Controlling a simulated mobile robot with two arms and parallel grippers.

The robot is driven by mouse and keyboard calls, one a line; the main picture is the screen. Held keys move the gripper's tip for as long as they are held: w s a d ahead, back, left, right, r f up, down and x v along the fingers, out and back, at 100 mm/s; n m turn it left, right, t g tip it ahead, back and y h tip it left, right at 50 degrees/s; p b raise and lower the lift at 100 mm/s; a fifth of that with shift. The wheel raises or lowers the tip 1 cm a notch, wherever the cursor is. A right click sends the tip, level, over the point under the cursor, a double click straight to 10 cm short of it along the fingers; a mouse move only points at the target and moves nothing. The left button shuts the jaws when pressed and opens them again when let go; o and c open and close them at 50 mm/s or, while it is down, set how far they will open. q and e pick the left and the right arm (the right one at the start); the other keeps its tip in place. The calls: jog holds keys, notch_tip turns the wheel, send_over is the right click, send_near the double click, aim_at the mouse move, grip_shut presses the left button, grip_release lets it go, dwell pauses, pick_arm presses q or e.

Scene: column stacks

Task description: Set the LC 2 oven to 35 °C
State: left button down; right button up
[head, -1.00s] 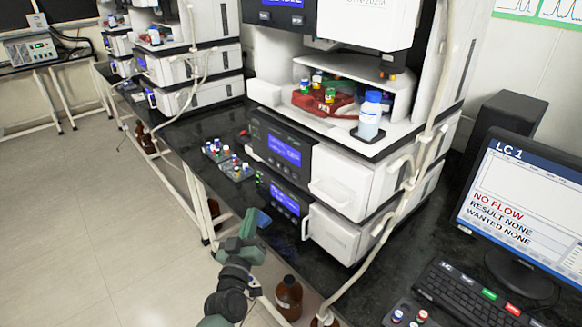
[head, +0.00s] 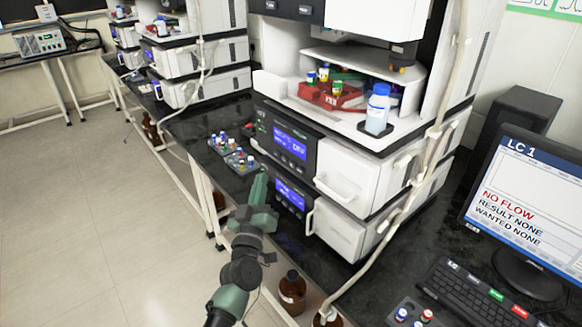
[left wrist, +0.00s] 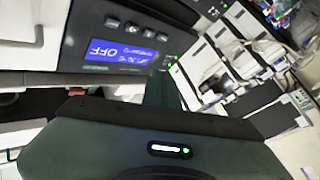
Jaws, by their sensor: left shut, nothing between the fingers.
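The nearest column stack has a module with a lit blue display (head: 292,144), a row of buttons and a white door. The display also shows upside down in the left wrist view (left wrist: 119,50), reading OFF, with several dark buttons beside it. A second module with a blue display (head: 290,194) sits below. I see no readable LC 2 label, so I cannot tell whether this is its oven. My left gripper (head: 262,182) is shut and empty, in front of the stack's left side. Its dark fingers (left wrist: 162,91) point towards the panel. My right gripper is out of view.
Vial racks (head: 231,152) stand on the black bench left of the stack. A blue-capped bottle (head: 377,110) stands on the shelf above. A monitor (head: 525,190) reading LC 1 is at right. Brown bottles (head: 292,290) stand below the bench. Another stack (head: 205,70) is farther back.

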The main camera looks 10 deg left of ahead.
aim_at(292, 165)
pick_arm(q)
jog(key=w+d+b, duration=0.1)
jog(key=w+d, duration=0.3)
jog(key=w, duration=0.1)
jog(key=shift+b, duration=0.3)
dwell(1.9)
jog(key=shift+w+d, duration=0.2)
jog(key=shift+w, duration=0.15)
jog(key=shift+w+d, duration=0.3)
dwell(0.6)
jog(key=shift+s+a, duration=0.1)
jog(key=shift+s+a+p, duration=0.35)
jog(key=shift+s+a, duration=0.1)
jog(key=shift+s, duration=0.15)
dwell(0.4)
